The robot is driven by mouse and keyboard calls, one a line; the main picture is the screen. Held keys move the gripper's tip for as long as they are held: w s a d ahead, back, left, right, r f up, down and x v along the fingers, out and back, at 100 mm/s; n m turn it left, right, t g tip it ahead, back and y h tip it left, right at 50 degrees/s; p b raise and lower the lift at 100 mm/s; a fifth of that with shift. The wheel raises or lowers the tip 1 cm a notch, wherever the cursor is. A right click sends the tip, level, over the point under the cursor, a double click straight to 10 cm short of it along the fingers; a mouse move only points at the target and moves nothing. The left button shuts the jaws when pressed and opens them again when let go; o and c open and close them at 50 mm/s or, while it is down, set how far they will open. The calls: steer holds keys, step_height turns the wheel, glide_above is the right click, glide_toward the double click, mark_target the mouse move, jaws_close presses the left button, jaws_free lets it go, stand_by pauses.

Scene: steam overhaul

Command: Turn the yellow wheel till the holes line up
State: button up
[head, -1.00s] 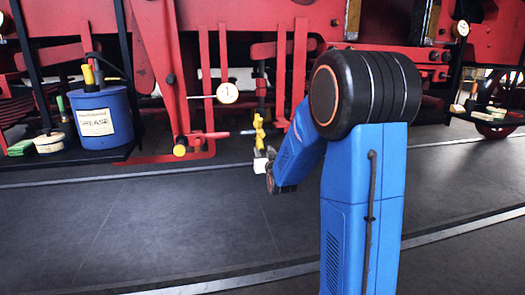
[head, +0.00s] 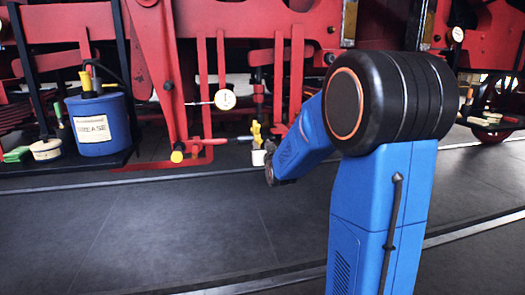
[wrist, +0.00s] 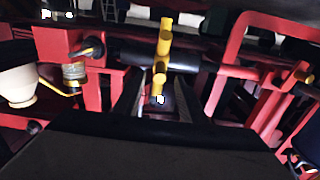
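A yellow bar-like piece (wrist: 164,48) stands upright across a dark horizontal shaft in the wrist view. It may be the yellow wheel seen edge-on; I cannot make out a full rim. A small white spot shows at its lower end. The fingers of my gripper (wrist: 160,90) are apart, one on each side of its lower part, with no clear contact. In the head view a yellow piece (head: 256,132) shows just above a whitish part beside my wrist; my fingers are not clear there. I cannot make out any holes.
Red frame bars (wrist: 243,45) and a second yellow piece (wrist: 300,75) stand at the right. A glass-and-brass cup (wrist: 74,72) and a white vessel (wrist: 18,86) are at the left. A blue grease bucket (head: 100,125) stands on a ledge. The dark floor (head: 130,230) is clear.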

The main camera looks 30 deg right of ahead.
mark_target(260, 141)
steer(key=shift+x, duration=2.5)
jaws_close()
steer(key=shift+f, duration=0.1)
steer(key=shift+f, duration=1.35)
